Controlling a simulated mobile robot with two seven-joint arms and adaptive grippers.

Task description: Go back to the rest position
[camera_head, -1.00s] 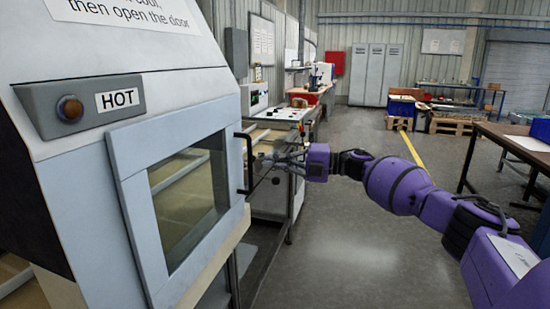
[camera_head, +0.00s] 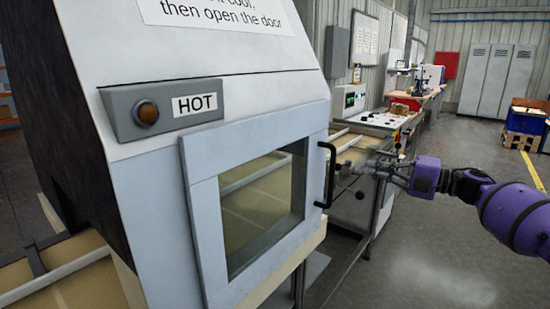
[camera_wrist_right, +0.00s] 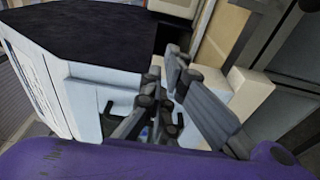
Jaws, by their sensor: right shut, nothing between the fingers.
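My right gripper (camera_head: 366,170) is in front of the machine's door, just right of the black door handle (camera_head: 327,175) in the head view. Its fingers are shut with nothing between them. Whether it touches the handle is hard to tell. The gripper's fingers also show in the right wrist view (camera_wrist_right: 166,128), with the pale machine behind them. My purple right arm comes in from the right edge. The machine door (camera_head: 200,235) with its window is closed. My left gripper is out of view.
The machine (camera_head: 120,70) carries a HOT label (camera_head: 194,105) beside an amber-brown lamp (camera_head: 145,112). A bench (camera_head: 375,122) with equipment stands behind the gripper. Grey lockers (camera_head: 497,80) and a blue crate (camera_head: 527,118) are farther back. Open grey floor (camera_head: 440,265) lies at the right.

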